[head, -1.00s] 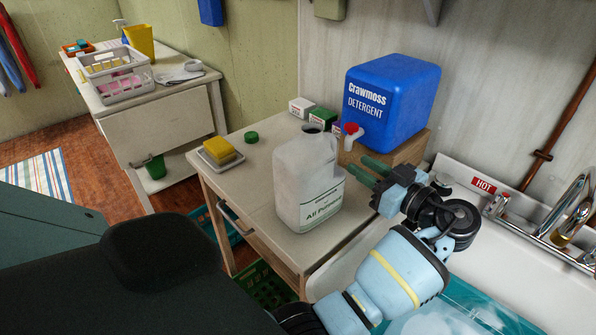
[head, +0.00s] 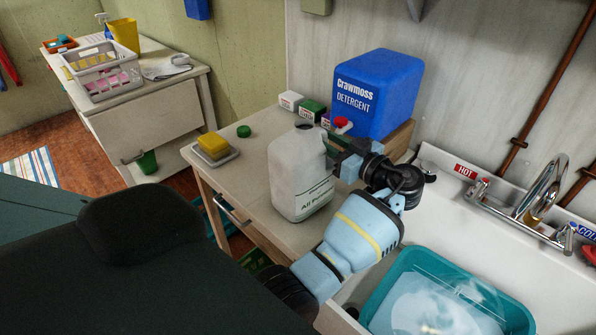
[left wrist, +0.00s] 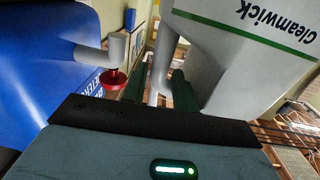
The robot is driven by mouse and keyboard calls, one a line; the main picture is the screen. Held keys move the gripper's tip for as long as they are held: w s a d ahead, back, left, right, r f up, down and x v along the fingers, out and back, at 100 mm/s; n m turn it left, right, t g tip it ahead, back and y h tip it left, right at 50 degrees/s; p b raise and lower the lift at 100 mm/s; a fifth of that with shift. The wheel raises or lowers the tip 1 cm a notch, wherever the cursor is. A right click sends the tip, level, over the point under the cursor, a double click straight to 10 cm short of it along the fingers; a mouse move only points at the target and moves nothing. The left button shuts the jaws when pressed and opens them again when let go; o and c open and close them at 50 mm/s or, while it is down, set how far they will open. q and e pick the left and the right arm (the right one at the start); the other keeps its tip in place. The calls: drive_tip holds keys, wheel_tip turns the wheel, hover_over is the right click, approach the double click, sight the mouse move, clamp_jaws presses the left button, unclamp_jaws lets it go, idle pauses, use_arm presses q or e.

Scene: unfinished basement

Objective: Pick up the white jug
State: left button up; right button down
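The white jug (head: 292,180), open at the top, stands on the small wooden table (head: 240,180). Its printed label also shows in the left wrist view, where the jug (left wrist: 250,65) appears upside down. My left gripper (head: 335,152) is at the jug's right side, in front of the detergent box; its fingertips are partly hidden in the head view. In the left wrist view the green fingers of my left gripper (left wrist: 158,90) are apart, with a pale strip of what looks like the jug's handle between them. I cannot tell whether they touch it. My right gripper is not in view.
A blue detergent container (head: 378,93) with a red-knobbed tap (left wrist: 112,78) stands close behind the gripper. Small boxes (head: 291,101), a green cap (head: 243,131) and a yellow sponge (head: 213,145) on a dish share the table. A sink with a teal basin (head: 490,290) is at right.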

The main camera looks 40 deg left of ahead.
use_arm(q)
drive_tip(key=shift+a, duration=0.2)
drive_tip(key=shift+f, duration=0.15)
clamp_jaws()
